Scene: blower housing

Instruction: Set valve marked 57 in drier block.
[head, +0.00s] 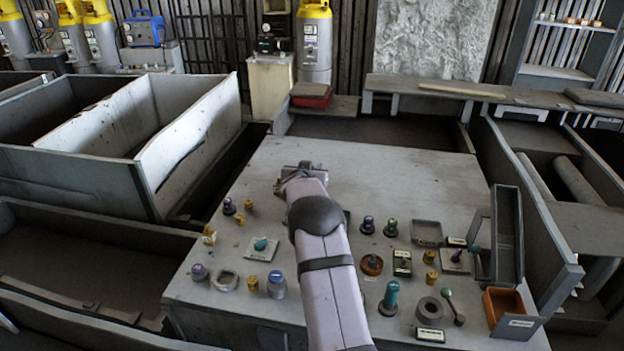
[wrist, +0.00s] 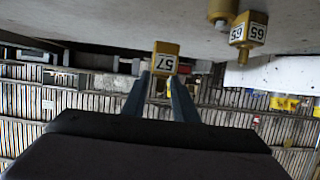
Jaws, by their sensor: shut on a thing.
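The yellow valve marked 57 (wrist: 166,52) is between my gripper's fingertips (wrist: 160,79) in the wrist view, its label facing the camera upside down. My gripper (head: 301,171) is shut on it. In the head view my arm reaches over the grey table to its middle-back part, and the valve cannot be made out there.
Two yellow valves, one marked 65 (wrist: 249,31), show in the wrist view. The table (head: 370,165) holds several knobs, bottles and yellow valves on both sides of my arm. An orange tray (head: 505,305) and a tall grey holder (head: 505,225) stand right. The table's back is clear.

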